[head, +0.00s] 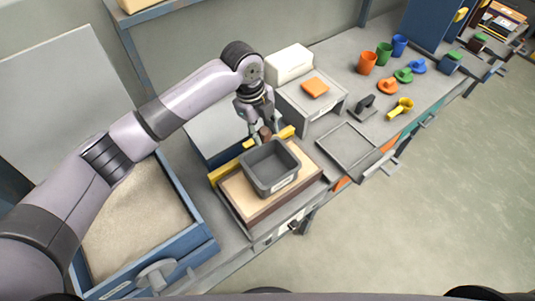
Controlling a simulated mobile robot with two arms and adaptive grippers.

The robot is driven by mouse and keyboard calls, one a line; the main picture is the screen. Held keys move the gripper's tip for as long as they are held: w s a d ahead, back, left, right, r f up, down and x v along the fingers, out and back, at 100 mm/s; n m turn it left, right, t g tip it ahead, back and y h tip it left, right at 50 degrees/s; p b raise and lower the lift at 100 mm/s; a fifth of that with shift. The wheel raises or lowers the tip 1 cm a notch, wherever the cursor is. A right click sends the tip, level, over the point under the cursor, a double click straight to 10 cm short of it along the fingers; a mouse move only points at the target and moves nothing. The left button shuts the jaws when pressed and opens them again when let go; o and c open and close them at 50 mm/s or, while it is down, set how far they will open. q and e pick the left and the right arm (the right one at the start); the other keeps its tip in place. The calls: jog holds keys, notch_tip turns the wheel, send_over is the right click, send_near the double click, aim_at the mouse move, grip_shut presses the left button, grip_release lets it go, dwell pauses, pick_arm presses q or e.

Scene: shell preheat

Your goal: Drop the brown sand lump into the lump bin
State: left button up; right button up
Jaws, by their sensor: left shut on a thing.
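My left gripper (263,128) points down at the back edge of a grey open bin (270,168). It is shut on a small brown lump (265,133), which shows between the fingertips just behind or above the bin's back rim. I cannot tell whether the lump is over the bin's opening. My right gripper is not in view.
A blue-edged sand tray (140,215) lies at the left. A grey stand with an orange block (315,87) is behind the bin, and a white box (289,63) is beyond it. An empty grey tray (347,150) is to the right. Coloured cups (367,63) stand farther along the bench.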

pick_arm(q)
jog(key=shift+s+a+f, duration=0.1)
jog(key=shift+s+f, duration=0.1)
jog(key=shift+f, duration=0.55)
notch_tip(320, 180, down, 6)
jog(key=b, duration=0.5)
jog(key=shift+r+b, duration=0.1)
jog(key=shift+b, duration=0.3)
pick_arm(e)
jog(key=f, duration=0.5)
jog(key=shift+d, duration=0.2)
pick_arm(q)
jog(key=shift+r, duration=0.1)
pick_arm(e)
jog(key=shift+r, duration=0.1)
pick_arm(q)
jog(key=o, duration=1.3)
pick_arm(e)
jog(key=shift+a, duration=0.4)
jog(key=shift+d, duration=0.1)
